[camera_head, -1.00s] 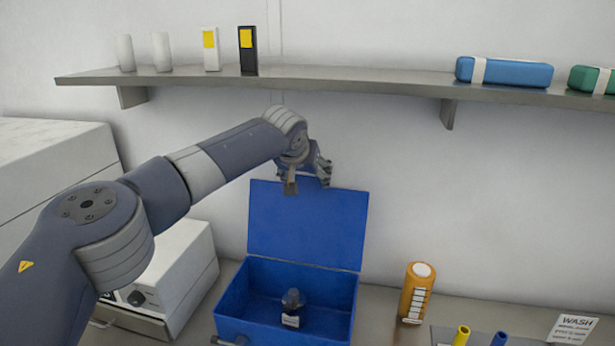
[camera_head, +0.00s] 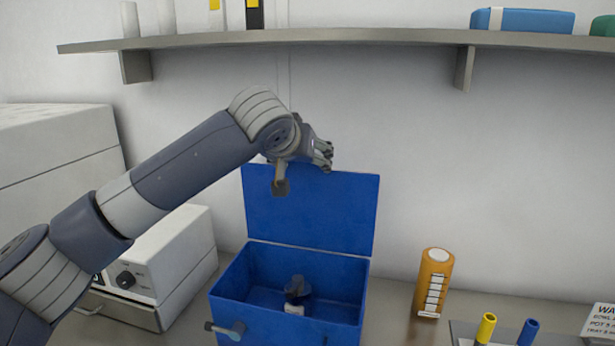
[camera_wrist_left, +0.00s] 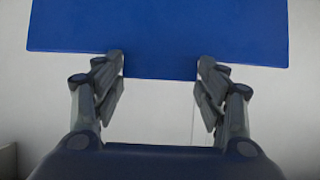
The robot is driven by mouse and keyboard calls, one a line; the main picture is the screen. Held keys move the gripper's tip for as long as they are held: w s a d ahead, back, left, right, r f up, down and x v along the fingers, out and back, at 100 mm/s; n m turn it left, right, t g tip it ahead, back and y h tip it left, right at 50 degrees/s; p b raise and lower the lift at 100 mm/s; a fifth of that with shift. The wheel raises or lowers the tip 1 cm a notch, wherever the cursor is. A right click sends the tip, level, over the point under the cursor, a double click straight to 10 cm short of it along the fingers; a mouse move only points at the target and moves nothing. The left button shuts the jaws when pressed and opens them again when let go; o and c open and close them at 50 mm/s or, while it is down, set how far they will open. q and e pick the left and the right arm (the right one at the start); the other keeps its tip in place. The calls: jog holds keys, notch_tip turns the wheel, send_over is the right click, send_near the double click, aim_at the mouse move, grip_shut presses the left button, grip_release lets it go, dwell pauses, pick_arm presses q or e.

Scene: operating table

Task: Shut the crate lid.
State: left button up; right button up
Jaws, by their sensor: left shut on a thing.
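The blue crate (camera_head: 226,296) stands on the counter with its lid (camera_head: 315,218) raised upright at the back. A dark object with a pale base (camera_head: 296,290) is inside the crate. My left gripper (camera_head: 303,170) is at the lid's top edge, left of the edge's middle. In the left wrist view the lid (camera_wrist_left: 160,30) fills the top, and its blue edge lies between the spread fingers of the left gripper (camera_wrist_left: 161,68). My right gripper is not in view.
A white box-shaped device (camera_head: 170,260) stands left of the crate. An orange bottle (camera_head: 433,284) stands to its right, with yellow (camera_head: 486,328) and blue (camera_head: 528,332) tubes nearby. A wall shelf (camera_head: 370,38) runs above. Some counter between crate and bottle is clear.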

pick_arm(q)
jog(key=s+f+b, duration=0.1)
jog(key=s+t+b, duration=0.1)
jog(key=b, duration=0.1)
jog(key=shift+s+a+f, duration=0.3)
jog(key=shift+a+f, duration=0.1)
jog(key=shift+s+a+f+b, duration=0.1)
jog(key=shift+s+a+b, duration=0.15)
jog(key=shift+s+b, duration=0.4)
jog(key=shift+s+a+b, duration=0.2)
jog(key=shift+s+b, duration=0.25)
jog(key=shift+s, duration=0.25)
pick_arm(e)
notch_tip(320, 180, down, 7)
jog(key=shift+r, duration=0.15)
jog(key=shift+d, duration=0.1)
